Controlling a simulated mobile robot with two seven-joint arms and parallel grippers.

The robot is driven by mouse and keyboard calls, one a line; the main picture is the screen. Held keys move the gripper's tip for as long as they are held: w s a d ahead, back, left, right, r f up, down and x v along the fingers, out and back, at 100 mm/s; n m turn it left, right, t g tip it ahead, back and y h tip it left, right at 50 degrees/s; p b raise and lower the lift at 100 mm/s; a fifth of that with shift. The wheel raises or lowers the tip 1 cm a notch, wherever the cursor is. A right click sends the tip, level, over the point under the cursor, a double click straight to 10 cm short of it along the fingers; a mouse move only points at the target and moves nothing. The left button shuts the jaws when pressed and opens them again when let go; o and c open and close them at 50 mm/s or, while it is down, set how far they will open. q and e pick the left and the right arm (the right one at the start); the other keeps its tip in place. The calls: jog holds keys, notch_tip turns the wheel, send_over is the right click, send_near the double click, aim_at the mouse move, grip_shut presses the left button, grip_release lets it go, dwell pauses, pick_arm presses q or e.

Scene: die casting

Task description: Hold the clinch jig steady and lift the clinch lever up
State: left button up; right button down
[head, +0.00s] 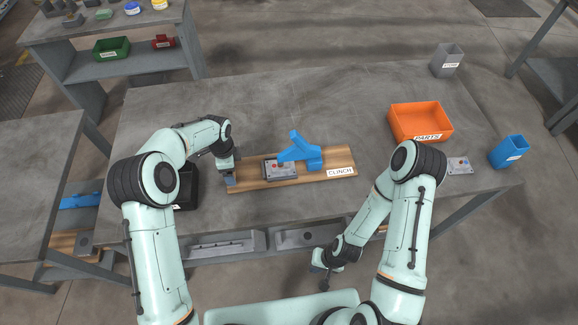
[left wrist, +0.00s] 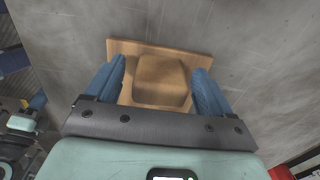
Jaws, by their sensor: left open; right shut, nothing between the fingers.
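The clinch jig (head: 235,189) is a wooden board with a CLINCH label, lying in the middle of the table. A blue clinch lever (head: 296,143) stands tilted up on its blue body, beside a grey plate with a red spot (head: 279,168). My left gripper (head: 230,182) is at the jig's left end. In the left wrist view its open blue fingers (left wrist: 155,85) stand on either side of a raised wooden block (left wrist: 161,82) on the board; contact is not clear. My right gripper (head: 322,277) is shut and empty, low in front of the table, away from the jig.
An orange PARTS bin (head: 421,138), a small metal plate (head: 459,165) and a blue cup (head: 509,152) stand to the right. A grey bin (head: 447,60) is at the back right. A black bin (head: 186,187) is behind my left arm. The table's back is clear.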

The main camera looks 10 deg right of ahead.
pick_arm(q)
jog(key=c, duration=1.2)
jog(key=shift+w+d+r, duration=0.1)
jog(key=shift+w+r, duration=0.05)
grip_shut()
jog(key=shift+d, duration=0.1)
